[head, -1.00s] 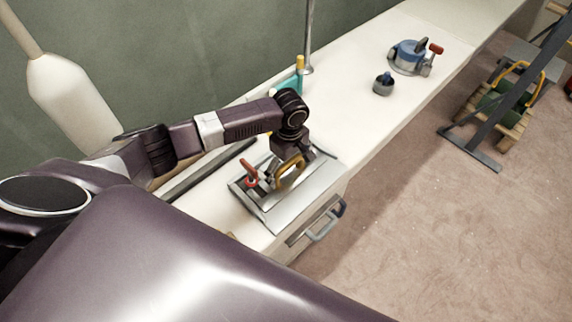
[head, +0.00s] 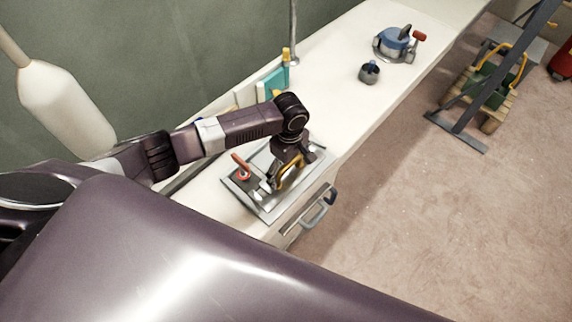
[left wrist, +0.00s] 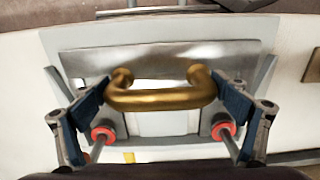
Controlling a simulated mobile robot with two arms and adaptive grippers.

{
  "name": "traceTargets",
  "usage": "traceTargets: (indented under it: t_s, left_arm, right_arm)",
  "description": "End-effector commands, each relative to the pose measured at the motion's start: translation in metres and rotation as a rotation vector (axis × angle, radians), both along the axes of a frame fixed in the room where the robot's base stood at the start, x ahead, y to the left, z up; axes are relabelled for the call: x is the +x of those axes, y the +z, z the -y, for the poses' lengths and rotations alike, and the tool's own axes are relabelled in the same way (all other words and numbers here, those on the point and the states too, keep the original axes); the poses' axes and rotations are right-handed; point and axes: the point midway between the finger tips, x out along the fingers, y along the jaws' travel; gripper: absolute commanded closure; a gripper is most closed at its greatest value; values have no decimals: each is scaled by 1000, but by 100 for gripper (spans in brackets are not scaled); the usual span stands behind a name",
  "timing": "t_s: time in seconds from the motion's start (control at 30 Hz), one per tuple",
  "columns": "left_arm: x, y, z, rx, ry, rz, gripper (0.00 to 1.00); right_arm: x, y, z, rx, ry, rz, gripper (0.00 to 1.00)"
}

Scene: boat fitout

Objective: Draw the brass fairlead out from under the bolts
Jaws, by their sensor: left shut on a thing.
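The brass fairlead (head: 291,177) is a golden U-shaped bar over a grey metal plate (head: 272,211) on the white counter. In the left wrist view the fairlead (left wrist: 160,98) lies crosswise between the blue-padded fingers of my left gripper (left wrist: 160,108). My left gripper (head: 285,178) is shut on it from above. Two bolts with red collars show in the left wrist view, one at left (left wrist: 103,135) and one at right (left wrist: 223,131), nearer the camera than the bar. A red-handled part (head: 241,166) stands left of the gripper. My right gripper is not in view.
The white counter (head: 335,105) is clear beyond the plate, up to a small dark cup (head: 369,72) and a blue device (head: 398,44). A teal item (head: 272,84) and a thin post (head: 293,30) stand at the back edge. A drawer handle (head: 318,210) juts out in front.

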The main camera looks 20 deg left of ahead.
Motion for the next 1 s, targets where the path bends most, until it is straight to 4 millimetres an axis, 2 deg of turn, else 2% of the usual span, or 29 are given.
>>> traceTargets:
  t_s: [0.3,0.33,0.4,0.77,0.87,1.0]
  left_arm:
    - [-5,2,14,-3,-1,0,55]
    - [-5,1,14,-3,-1,0,8]
    - [-4,1,13,-2,0,0,0]
    - [-4,4,13,-2,0,2,0]
    - [-3,15,13,-2,-1,3,0]
    - [-3,43,13,-4,-2,5,0]
  right_arm:
    - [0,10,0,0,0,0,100]
    - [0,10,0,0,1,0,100]
    - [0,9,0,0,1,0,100]
    - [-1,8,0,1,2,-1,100]
    - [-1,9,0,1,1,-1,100]
    - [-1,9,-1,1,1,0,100]
